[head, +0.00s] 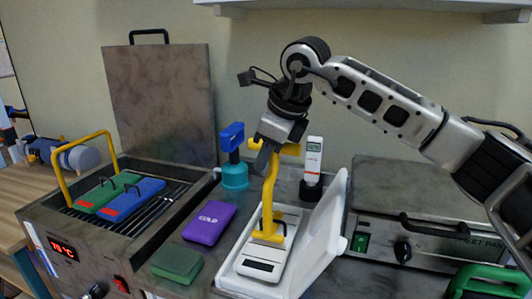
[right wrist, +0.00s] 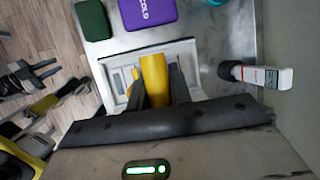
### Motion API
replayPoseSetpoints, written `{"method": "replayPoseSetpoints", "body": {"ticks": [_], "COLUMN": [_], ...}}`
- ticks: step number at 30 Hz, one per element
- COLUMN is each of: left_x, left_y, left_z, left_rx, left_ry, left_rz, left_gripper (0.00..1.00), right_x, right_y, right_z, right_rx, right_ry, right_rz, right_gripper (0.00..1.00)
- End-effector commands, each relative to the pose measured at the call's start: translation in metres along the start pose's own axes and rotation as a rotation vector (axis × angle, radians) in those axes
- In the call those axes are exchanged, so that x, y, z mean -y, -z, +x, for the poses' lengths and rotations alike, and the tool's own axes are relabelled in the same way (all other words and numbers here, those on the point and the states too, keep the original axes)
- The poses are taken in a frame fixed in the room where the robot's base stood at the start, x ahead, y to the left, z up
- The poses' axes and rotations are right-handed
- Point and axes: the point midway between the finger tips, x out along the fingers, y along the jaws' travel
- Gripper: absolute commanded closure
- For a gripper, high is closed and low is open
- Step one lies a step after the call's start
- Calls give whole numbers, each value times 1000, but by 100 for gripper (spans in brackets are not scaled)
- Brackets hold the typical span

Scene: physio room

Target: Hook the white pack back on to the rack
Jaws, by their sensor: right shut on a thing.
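My right gripper (head: 272,146) is shut on the top of a yellow hook-like tool (head: 269,190), held upright; the tool also shows between the fingers in the right wrist view (right wrist: 154,78). Its foot is over a flat white block (head: 258,252) with a dark strip and a dark loop, probably the white pack. I cannot tell if the foot is hooked in the loop. The block lies in an open white case (head: 327,225). The rack (head: 160,207) is in the steel heater at left, with a green pack (head: 103,193) and a blue pack (head: 135,198). My left gripper is out of view.
A yellow bail (head: 83,143) stands over the heater, whose raised lid (head: 160,100) is behind. A purple pack (head: 209,222) and a green pad (head: 176,264) lie between heater and case. A blue-topped holder (head: 234,160) and a white thermometer (head: 313,160) stand behind.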

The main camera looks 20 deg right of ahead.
Motion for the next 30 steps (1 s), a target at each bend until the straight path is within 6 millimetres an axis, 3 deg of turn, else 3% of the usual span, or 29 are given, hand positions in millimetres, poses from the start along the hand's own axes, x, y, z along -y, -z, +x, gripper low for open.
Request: {"method": "replayPoseSetpoints", "body": {"ticks": [14, 30], "left_x": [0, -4], "left_y": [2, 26], "left_z": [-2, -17], "left_rx": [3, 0], "left_ry": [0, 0], "left_rz": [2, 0], "left_gripper": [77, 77], "right_x": [1, 9], "right_y": [-3, -17], "right_z": [-6, -41], "right_rx": [6, 5], "right_ry": [3, 3], "right_rz": [-1, -1], "right_gripper": [100, 100]}}
